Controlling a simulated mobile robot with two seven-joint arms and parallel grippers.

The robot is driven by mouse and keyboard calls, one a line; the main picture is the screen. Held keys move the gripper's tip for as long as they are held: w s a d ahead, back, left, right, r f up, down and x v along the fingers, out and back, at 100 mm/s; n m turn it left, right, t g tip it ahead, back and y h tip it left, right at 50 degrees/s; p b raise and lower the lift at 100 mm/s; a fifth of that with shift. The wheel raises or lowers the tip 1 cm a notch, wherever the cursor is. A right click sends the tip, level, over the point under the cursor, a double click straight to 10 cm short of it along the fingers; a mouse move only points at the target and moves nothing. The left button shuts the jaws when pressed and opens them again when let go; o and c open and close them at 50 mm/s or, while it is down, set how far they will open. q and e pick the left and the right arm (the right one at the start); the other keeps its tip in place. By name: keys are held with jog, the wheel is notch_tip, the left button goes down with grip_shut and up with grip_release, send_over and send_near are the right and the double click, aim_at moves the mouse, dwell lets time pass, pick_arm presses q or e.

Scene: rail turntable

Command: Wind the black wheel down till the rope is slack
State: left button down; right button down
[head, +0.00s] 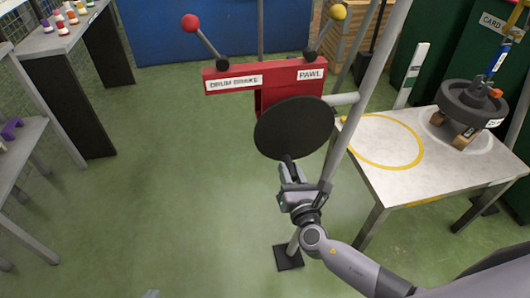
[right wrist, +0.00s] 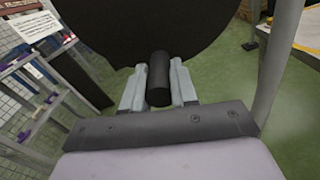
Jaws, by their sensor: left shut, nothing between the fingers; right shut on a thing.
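The black wheel (head: 293,128) is a large disc on the front of a red winch frame. Its black handle (right wrist: 158,80) sticks out towards me at the disc's lower edge. My right gripper (head: 289,175) is shut on this handle; the right wrist view shows a finger on each side of it. A grey tip at the bottom edge of the head view seems to be my left gripper (head: 152,294), away from the wheel. A blue hanger with an orange hook (head: 496,92) is above a dark round load (head: 471,103). I cannot make out whether the rope is taut.
The load is over wooden blocks (head: 464,136) on a white table (head: 383,172) with a yellow ring. A red panel (head: 265,80) carries a red-knobbed DRUM BRAKE lever and a yellow-knobbed PAWL lever. A grey post stands right of the wheel.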

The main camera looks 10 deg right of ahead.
jog(key=shift+d+f+n, duration=0.3)
jog(key=shift+d+n, duration=0.6)
jog(key=shift+d+p, duration=0.15)
jog(key=shift+p, duration=0.15)
jog(key=shift+d+n+p, duration=0.55)
jog(key=shift+d+n, duration=0.35)
jog(key=shift+n, duration=0.4)
jog(key=shift+d+r+n, duration=0.2)
jog(key=shift+d+n, duration=0.05)
jog(key=shift+n, duration=0.05)
jog(key=shift+d+r+n+p, duration=0.1)
jog(key=shift+d+n+p, duration=0.55)
jog(key=shift+n, duration=0.25)
